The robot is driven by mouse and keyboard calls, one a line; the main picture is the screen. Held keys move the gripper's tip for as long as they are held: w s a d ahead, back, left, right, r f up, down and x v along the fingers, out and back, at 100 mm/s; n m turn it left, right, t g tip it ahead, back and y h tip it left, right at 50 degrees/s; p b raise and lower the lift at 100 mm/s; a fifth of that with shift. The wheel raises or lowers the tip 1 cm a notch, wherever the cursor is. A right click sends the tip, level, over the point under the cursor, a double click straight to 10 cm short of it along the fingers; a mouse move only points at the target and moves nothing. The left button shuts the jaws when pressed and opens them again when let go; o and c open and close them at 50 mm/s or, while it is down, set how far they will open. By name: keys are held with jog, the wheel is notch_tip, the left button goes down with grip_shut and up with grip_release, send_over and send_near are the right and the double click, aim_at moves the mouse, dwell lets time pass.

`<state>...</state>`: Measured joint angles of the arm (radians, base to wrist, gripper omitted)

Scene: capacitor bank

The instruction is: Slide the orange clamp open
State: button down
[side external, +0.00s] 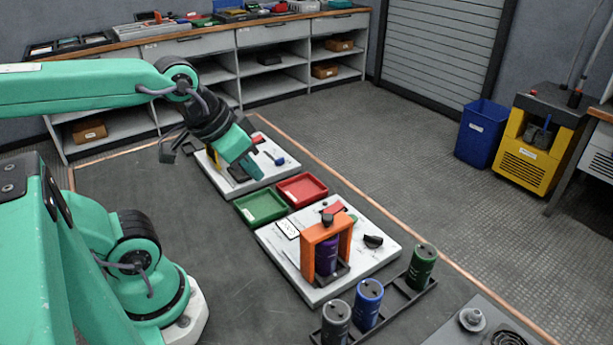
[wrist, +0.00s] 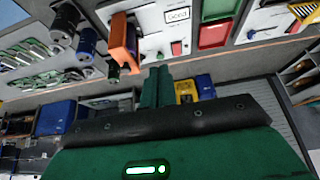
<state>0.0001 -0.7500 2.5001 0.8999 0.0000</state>
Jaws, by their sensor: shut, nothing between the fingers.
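The orange clamp (side external: 345,224) stands as an upright frame around a purple capacitor (side external: 327,257) on the nearer white board (side external: 284,262). A dark knob shows on top of it. The clamp also shows in the wrist view (wrist: 122,36), at the upper left beyond my fingers. My gripper (side external: 254,168) is raised above the farther white board, to the left of and behind the clamp in the side view, and clear of it. In the wrist view my gripper (wrist: 157,75) shows its two green fingers together, with nothing held.
Green (side external: 262,207) and red (side external: 302,190) trays lie between the two boards. A rack holds grey (side external: 336,322), blue (side external: 368,303) and green (side external: 422,266) capacitors in front of the nearer board. A black knob (side external: 373,241) stands right of the clamp.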

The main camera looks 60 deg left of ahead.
jog(key=c, duration=1.5)
grip_release()
jog(key=shift+w+r, duration=0.1)
jog(key=w+d+n+g, duration=0.2)
jog(key=w+d+n, duration=0.1)
jog(key=n, duration=0.3)
jog(key=w+d+n+g, duration=0.1)
jog(key=w+d+n, duration=0.2)
jog(key=n, duration=0.3)
jog(key=w+d+r+n+g, duration=0.1)
jog(key=w+d+n+g, duration=0.1)
jog(key=n, duration=0.4)
jog(key=shift+w+d+g, duration=0.15)
jog(key=shift+w+d, duration=0.1)
jog(key=shift+w, duration=0.25)
jog(key=shift+w+d+g, duration=0.15)
jog(key=shift+w+d, duration=0.1)
jog(key=shift+w, duration=0.2)
